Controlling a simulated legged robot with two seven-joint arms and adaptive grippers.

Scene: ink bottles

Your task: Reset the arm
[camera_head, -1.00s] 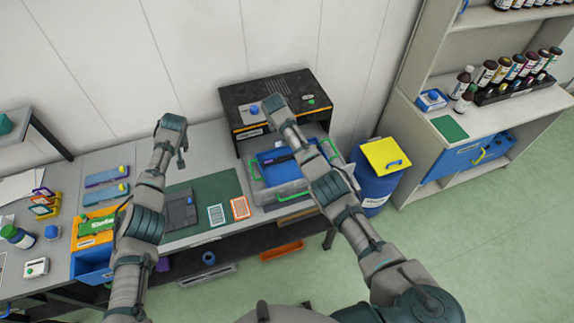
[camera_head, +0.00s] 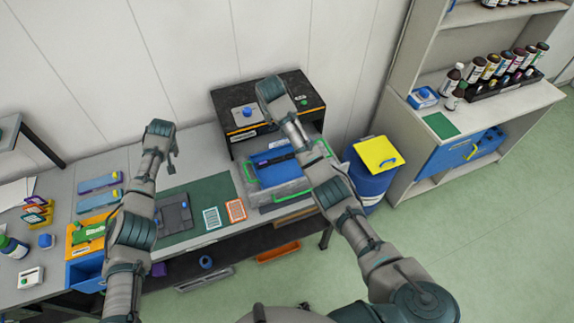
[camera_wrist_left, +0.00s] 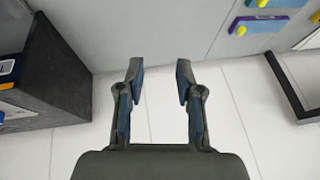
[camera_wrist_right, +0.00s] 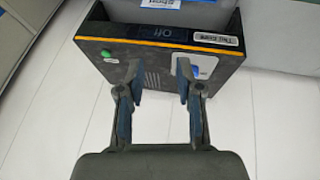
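My left gripper (camera_wrist_left: 158,75) is open and empty. In the head view it is raised over the bench, left of the black machine (camera_head: 262,108). My right gripper (camera_wrist_right: 158,75) is open and empty. In the head view my right arm reaches up in front of the black machine, and its fingers are hard to make out there. In the right wrist view the machine's front and top (camera_wrist_right: 150,45) lie beyond the fingertips, with no visible hold on it.
A blue tray (camera_head: 272,163) sits in front of the machine. Cards (camera_head: 236,210), an orange box (camera_head: 84,243) and blue holders (camera_head: 98,200) lie on the bench. A blue drum with a yellow lid (camera_head: 381,153) and a shelf of ink bottles (camera_head: 505,70) stand to the right.

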